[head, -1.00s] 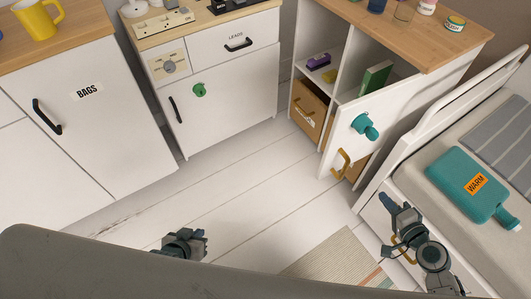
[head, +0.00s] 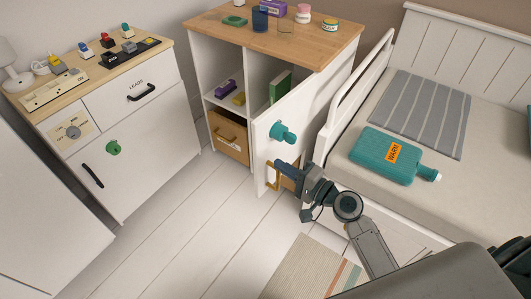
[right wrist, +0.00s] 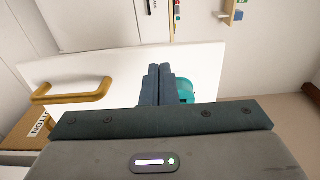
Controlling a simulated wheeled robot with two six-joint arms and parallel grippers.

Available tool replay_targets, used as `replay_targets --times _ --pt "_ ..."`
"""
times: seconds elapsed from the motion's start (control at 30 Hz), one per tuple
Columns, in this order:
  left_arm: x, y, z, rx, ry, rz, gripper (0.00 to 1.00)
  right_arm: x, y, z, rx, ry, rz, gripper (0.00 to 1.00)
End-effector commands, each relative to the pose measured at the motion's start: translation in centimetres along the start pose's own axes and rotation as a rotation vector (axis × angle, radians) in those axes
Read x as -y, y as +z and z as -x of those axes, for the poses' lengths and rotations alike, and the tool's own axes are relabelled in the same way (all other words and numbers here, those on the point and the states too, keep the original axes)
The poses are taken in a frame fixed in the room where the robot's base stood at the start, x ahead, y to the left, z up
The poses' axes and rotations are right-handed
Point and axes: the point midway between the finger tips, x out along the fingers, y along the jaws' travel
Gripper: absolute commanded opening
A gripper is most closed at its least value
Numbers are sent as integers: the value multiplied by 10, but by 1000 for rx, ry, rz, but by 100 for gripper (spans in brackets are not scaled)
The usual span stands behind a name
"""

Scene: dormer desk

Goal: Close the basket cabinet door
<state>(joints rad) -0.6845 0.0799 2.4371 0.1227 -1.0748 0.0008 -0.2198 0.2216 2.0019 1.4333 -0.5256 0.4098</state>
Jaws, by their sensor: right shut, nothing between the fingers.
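The basket cabinet's white door (head: 290,108) stands open in the head view, swung out toward the bed side. It carries a teal knob-like fitting (head: 283,132) and a brass handle (head: 271,176). My right gripper (head: 279,164) is shut and empty, and its tips appear in front of the door between fitting and handle; I cannot tell whether they touch it. In the right wrist view the shut fingers (right wrist: 155,82) overlap the door panel (right wrist: 120,65), with the brass handle (right wrist: 72,93) to the left and the teal fitting (right wrist: 186,90) partly hidden behind. My left gripper is out of view.
The open cabinet holds a tan basket (head: 229,146), a green book (head: 280,86) and small items. The bed (head: 340,160) with a teal WARM bottle (head: 383,157) stands close on the right. The white floor (head: 190,235) left of the door is clear.

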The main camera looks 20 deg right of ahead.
Motion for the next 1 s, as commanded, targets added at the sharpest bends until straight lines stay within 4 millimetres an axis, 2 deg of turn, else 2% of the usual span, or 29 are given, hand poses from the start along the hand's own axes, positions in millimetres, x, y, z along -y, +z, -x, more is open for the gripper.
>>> replay_targets --times 0.1,0.33,1.0 --pt "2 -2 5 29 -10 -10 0 3 0 -24 -1 -5 -3 0" --pt "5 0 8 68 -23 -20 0 1 0 -54 -1 -1 0 0" --pt "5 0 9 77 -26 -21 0 0 -4 -68 -12 0 0 0"
